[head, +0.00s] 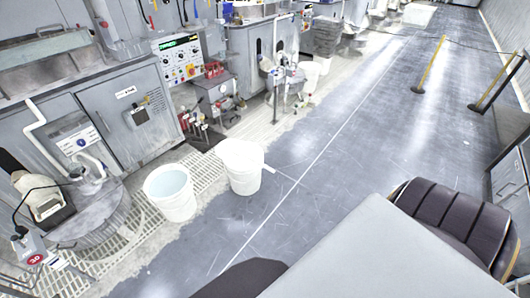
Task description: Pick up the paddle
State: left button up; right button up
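I cannot clearly make out a paddle. A thin pale strip (283,174) sticks out to the right from near the rim of a white bucket (243,181); I cannot tell whether it is a paddle handle. This bucket's top looks filled or covered with something white. Neither of my grippers is in view.
A second white bucket (176,209) with pale blue liquid stands to the left. A round grey drum (102,213) is at the lower left. Grey machine cabinets (128,118) line the left and back. The dark floor (345,155) is clear up to the yellow barrier posts (432,66).

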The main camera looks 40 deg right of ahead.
aim_at(236, 150)
jog(key=z, duration=1.05)
